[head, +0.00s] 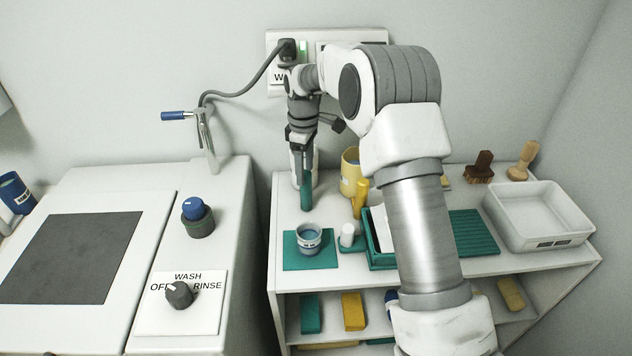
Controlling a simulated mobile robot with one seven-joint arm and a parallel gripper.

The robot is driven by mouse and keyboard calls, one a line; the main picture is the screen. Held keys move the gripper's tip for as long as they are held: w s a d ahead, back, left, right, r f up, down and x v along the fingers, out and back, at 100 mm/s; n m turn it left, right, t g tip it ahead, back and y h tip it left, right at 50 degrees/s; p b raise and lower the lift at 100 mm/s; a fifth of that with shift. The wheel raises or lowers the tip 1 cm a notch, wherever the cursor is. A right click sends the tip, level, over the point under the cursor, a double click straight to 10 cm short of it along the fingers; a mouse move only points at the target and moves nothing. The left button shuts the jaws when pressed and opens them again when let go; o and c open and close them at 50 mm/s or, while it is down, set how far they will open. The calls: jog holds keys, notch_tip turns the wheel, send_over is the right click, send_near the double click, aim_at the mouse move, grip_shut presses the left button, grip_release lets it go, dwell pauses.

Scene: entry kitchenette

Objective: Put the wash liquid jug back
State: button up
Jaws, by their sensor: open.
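My gripper (306,203) points down over the back left of the white shelf unit's top; one teal finger shows clearly and nothing is seen held in it. A small jug-like cup (309,245) with a pale label and bluish contents stands upright on a teal mat (292,263), in front of the gripper and apart from it. A yellow jug (349,178) stands behind and to the right, partly hidden by my arm. A white upright thing shows right behind the gripper, mostly hidden. I cannot tell for sure which one is the wash liquid jug.
A small white-topped item (347,236) stands right of the mat. A teal tray is partly behind my arm. The washer's knob (179,294), blue-capped container (195,215) and tap (206,140) are at left.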

jog(key=s+d+r+m+t, duration=0.1)
jog(key=s+d+r+m, duration=0.25)
jog(key=s+r, duration=0.45)
jog(key=s+d+r+m+t, duration=0.2)
jog(key=s+d+r+m, duration=0.15)
jog(key=s+r, duration=0.5)
jog(key=s+d+m+t, duration=0.1)
jog(key=s+d+m, duration=0.1)
jog(key=s, duration=0.7)
jog(key=s+d+r+m+t, duration=0.1)
jog(key=s+d+m, duration=0.2)
jog(key=s, duration=0.7)
jog(key=shift+s+d+r+m+t, duration=0.2)
jog(key=shift+r+m+t, duration=0.1)
jog(key=shift+m, duration=0.4)
